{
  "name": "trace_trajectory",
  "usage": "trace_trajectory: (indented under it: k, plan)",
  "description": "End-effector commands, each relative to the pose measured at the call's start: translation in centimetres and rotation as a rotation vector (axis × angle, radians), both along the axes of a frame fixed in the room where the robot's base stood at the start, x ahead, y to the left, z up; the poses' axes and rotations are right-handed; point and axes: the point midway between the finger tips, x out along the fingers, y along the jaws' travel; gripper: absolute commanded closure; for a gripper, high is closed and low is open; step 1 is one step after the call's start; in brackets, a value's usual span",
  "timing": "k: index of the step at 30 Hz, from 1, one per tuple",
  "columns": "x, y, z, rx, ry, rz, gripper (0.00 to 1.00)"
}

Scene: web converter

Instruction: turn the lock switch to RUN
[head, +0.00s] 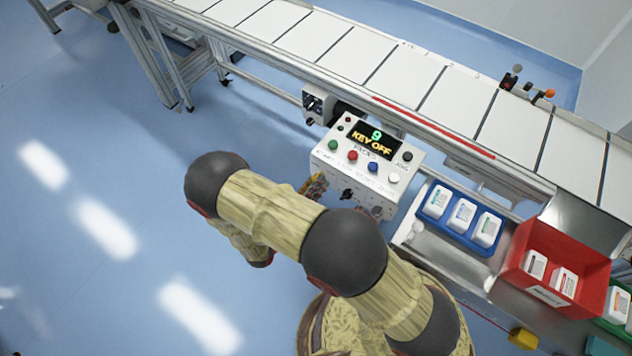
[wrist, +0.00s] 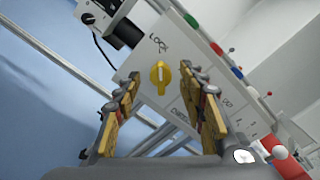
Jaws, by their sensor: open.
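The lock switch (wrist: 160,77) is a yellow knob with a raised grip bar, next to the word LOCK on the control box's side face (wrist: 143,58). In the wrist view its bar stands about upright in the picture. My gripper (wrist: 161,92) is open, one finger on each side of the knob in the picture, and holds nothing. I cannot tell the gap in depth; no touch shows. In the head view the control box (head: 328,160) has a display (head: 371,139) reading "9" and "KEY OFF". My gripper (head: 316,186) is at its front lower left. The knob cannot be made out there.
Coloured buttons, including a red one (head: 352,155) and a blue one (head: 373,167), sit on the box's top. A conveyor (head: 390,75) runs behind it. A blue tray (head: 462,237) and a red bin (head: 590,265) with white packs stand right. Open floor lies left.

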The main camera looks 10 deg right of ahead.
Motion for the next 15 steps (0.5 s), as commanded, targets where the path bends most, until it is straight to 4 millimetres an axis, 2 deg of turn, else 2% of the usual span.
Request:
trace_trajectory:
  k: [6,14,15]
  plan:
    - [0.96,-1.04,-0.01,0.0,0.0,-0.001,0.59]
    - [1.03,-1.08,0.04,0.0,0.0,-0.001,0.59]
    - [1.02,-1.07,0.04,0.0,0.0,-0.001,0.61]
